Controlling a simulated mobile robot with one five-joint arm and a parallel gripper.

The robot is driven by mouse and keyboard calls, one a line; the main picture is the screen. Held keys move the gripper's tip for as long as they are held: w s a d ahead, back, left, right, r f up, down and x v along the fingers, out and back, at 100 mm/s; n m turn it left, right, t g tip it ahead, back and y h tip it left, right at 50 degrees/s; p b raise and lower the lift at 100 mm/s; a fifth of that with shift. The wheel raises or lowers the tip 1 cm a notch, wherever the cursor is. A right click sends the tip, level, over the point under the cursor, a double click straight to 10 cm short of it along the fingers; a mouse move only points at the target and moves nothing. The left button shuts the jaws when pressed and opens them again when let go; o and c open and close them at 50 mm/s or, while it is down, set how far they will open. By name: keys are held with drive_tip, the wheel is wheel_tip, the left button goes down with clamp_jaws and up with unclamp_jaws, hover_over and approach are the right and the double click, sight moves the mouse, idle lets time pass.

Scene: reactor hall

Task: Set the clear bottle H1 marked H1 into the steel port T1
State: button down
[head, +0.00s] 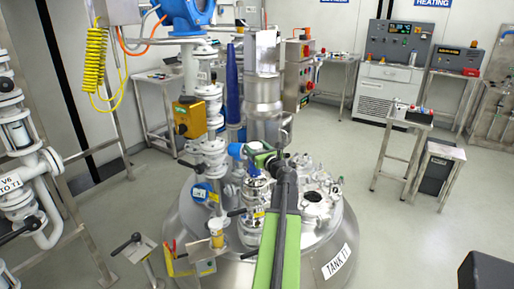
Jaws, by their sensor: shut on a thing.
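My gripper (262,158), green and black at the end of my arm, is over the top of the steel tank (338,225). A round port with a dark opening (312,197) is on the tank top, to the right of my arm. I cannot read whether it is marked T1. The held thing is apart from this opening, to its upper left in the picture.
Valves and pipes (210,150) crowd the tank's left side, with a steel column (262,90) behind my gripper.

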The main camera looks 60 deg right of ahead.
drive_tip(key=shift+f+b, duration=1.55)
drive_tip(key=shift+f, duration=0.15)
drive_tip(key=shift+f+b, duration=0.5)
drive_tip(key=shift+f, duration=0.05)
idle(0.5)
drive_tip(key=shift+c, duration=1.8)
unclamp_jaws()
